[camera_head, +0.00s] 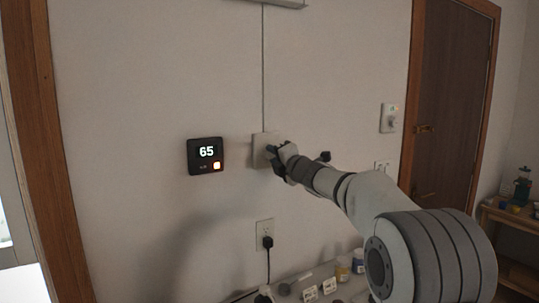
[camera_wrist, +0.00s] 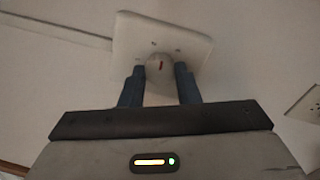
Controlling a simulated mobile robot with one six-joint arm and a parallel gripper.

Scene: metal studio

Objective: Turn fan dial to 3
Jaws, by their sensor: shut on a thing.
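The fan dial's white wall plate (camera_head: 262,143) is on the wall at the middle of the head view, right of a black thermostat. The plate (camera_wrist: 132,42) also shows in the wrist view, with a round dial (camera_wrist: 160,68) bearing a red mark. My gripper (camera_head: 275,153) is at the plate, covering the dial in the head view. In the wrist view my gripper's two fingers (camera_wrist: 158,75) stand on either side of the dial, shut on it. The markings around the dial are too small to read.
The black thermostat (camera_head: 205,156) reads 65. An outlet with a black plug (camera_head: 266,238) is below the plate. Another control plate (camera_head: 390,118) sits by the brown door (camera_head: 449,100). Bottles (camera_head: 343,268) and small items stand on a surface below.

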